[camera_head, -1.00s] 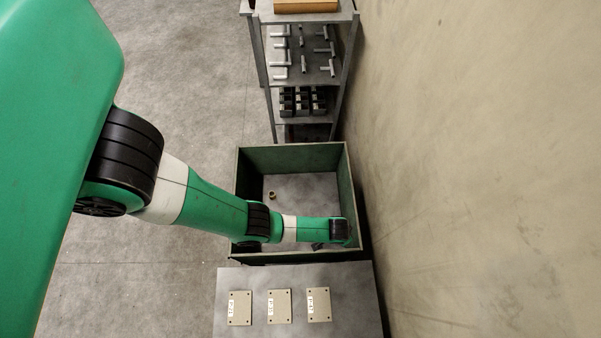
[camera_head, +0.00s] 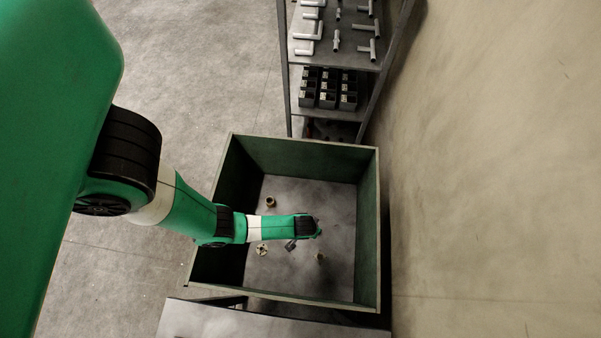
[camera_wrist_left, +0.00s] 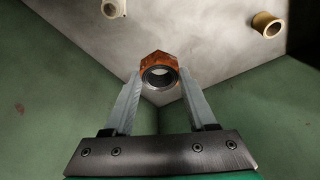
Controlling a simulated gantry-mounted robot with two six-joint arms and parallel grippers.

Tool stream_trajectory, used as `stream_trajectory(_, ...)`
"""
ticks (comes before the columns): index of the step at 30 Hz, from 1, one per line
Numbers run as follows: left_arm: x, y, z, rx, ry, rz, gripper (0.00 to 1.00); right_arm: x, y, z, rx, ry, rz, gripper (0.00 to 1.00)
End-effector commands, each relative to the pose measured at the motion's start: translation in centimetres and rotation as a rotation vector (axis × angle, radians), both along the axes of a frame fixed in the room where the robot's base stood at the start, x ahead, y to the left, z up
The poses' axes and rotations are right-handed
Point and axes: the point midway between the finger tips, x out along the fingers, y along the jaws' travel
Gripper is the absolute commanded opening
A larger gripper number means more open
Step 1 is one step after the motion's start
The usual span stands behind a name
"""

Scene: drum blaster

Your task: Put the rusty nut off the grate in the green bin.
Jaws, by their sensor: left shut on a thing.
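The rusty nut (camera_wrist_left: 151,62) is a reddish-brown hexagonal ring with a dark inner edge. In the left wrist view it sits between the fingertips of my left gripper (camera_wrist_left: 160,80), which is shut on it. The green bin (camera_head: 300,150) has dark green walls and a grey floor. In the head view my left arm reaches over the bin's left wall and its end is inside the bin's outline; I cannot tell its height. The nut cannot be made out there. My right gripper is not in view.
On the bin floor are a brass bushing (camera_head: 270,202), a pale flanged part (camera_head: 262,249) and a small brownish part (camera_head: 320,257). The bushing (camera_wrist_left: 266,25) also shows in the left wrist view. A shelf rack (camera_head: 335,110) stands behind the bin, a wall at right.

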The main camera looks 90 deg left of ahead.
Motion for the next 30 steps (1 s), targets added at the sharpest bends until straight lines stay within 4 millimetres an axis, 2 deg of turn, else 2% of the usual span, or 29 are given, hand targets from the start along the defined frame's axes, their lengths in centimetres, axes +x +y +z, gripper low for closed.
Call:
stream_trajectory(1,-0.4,0.1,-2.0,0.001,-0.001,0.007,0.00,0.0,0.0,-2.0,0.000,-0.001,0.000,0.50)
stream_trajectory(3,-0.7,0.2,-2.6,0.000,-0.001,0.014,0.00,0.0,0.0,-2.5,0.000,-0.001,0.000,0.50)
stream_trajectory(10,-0.9,0.3,-2.7,0.000,-0.001,0.021,0.00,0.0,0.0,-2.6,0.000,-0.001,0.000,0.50)
stream_trajectory(12,-0.5,0.9,-3.2,0.001,-0.002,0.023,0.00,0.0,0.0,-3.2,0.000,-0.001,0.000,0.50)
stream_trajectory(14,0.1,1.8,-4.0,0.002,-0.002,0.025,0.00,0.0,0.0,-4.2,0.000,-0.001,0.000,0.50)
stream_trajectory(22,4.7,7.9,-7.8,0.002,-0.004,0.025,0.00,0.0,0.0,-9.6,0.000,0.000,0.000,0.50)
stream_trajectory(25,5.6,9.2,-10.4,0.002,-0.001,0.022,0.00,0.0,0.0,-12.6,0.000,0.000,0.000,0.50)
stream_trajectory(27,6.2,10.0,-11.4,0.002,-0.001,0.021,0.00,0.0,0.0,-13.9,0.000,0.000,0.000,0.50)
stream_trajectory(30,6.8,10.8,-12.1,0.001,0.000,0.020,0.00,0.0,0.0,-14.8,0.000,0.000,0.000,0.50)
